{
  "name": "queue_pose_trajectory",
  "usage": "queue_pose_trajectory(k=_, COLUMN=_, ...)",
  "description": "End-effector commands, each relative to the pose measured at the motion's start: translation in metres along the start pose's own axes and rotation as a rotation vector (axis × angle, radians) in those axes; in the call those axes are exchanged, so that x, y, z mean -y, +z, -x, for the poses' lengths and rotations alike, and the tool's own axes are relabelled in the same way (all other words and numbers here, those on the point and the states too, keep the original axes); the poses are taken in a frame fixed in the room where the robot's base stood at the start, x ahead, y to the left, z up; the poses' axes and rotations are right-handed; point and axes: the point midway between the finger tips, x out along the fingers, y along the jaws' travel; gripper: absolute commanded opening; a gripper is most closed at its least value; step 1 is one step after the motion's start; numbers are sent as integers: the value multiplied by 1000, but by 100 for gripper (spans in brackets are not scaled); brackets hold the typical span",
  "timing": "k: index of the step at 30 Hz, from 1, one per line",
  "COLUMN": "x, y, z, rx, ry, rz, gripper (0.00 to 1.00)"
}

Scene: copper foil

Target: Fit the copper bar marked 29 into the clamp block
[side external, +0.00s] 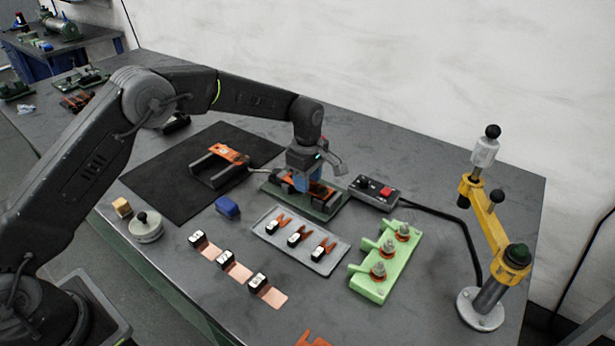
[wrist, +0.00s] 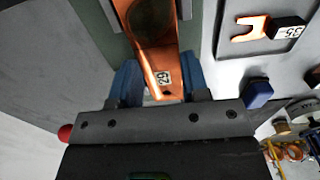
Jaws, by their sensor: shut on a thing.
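My gripper (side external: 300,180) has blue fingers and is low over a dark fixture on a green base plate (side external: 325,213), which looks like the clamp block. In the wrist view my gripper (wrist: 160,88) is shut on the copper bar marked 29 (wrist: 168,62), with a blue finger on each side of its labelled end. The bar's far end runs out of the top of the wrist view. In the side view only part of the orange bar (side external: 318,190) shows at the fixture. I cannot tell whether it is seated.
Another orange bar (side external: 230,153) lies across dark supports on a black mat (side external: 150,180). A grey tray (side external: 330,265) holds several small forked pieces. A green stand (side external: 375,285), a button box (side external: 375,193), a blue block (side external: 228,207) and a yellow post (side external: 483,205) stand nearby.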

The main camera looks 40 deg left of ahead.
Motion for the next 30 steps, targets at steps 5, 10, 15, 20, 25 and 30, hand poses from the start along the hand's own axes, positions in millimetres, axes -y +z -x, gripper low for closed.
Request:
queue_pose_trajectory(k=5, x=0, y=0, z=-2, rx=0, ry=1, rz=0, gripper=12)
queue_pose_trajectory(k=10, x=0, y=0, z=-4, rx=0, ry=0, rz=0, gripper=12)
queue_pose_trajectory(k=15, x=0, y=0, z=-5, rx=0, ry=0, rz=0, gripper=12)
queue_pose_trajectory(k=20, x=0, y=0, z=-5, rx=0, ry=0, rz=0, gripper=12)
queue_pose_trajectory(k=25, x=0, y=0, z=-6, rx=0, ry=0, rz=0, gripper=12)
queue_pose_trajectory(k=30, x=0, y=0, z=-6, rx=0, ry=0, rz=0, gripper=51)
